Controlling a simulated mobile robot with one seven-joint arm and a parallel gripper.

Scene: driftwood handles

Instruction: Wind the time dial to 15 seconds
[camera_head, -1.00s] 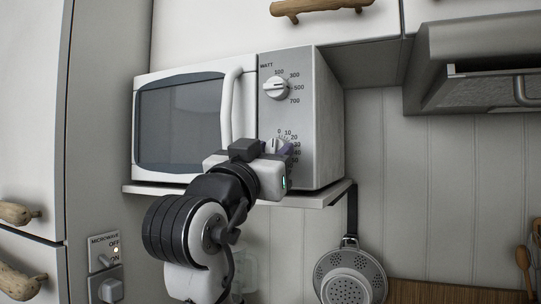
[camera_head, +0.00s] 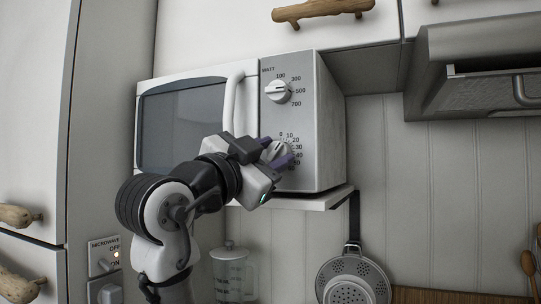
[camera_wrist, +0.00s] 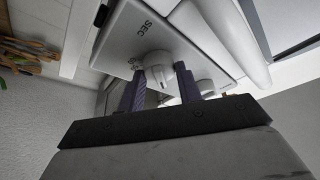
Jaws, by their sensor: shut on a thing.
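The white microwave (camera_head: 320,130) stands on a shelf, its door closed. On its grey panel, the time dial (camera_head: 276,150) is the lower knob, with marks around it from 0 upward; its pointer looks turned toward about 10 to 20, but I cannot read it exactly. My gripper (camera_head: 278,151) is at this dial, its purple fingers on either side of it and tilted. In the wrist view the white dial (camera_wrist: 155,68) sits between the fingers, near the letters SEC. The gripper is shut on the dial. The gripper hides part of the scale.
The watt dial (camera_head: 278,91) is just above. The microwave door handle (camera_head: 233,103) is close to the left of my gripper. The shelf (camera_head: 300,201) runs below. A colander (camera_head: 352,280) hangs lower right, and a clear jug (camera_head: 231,268) stands below.

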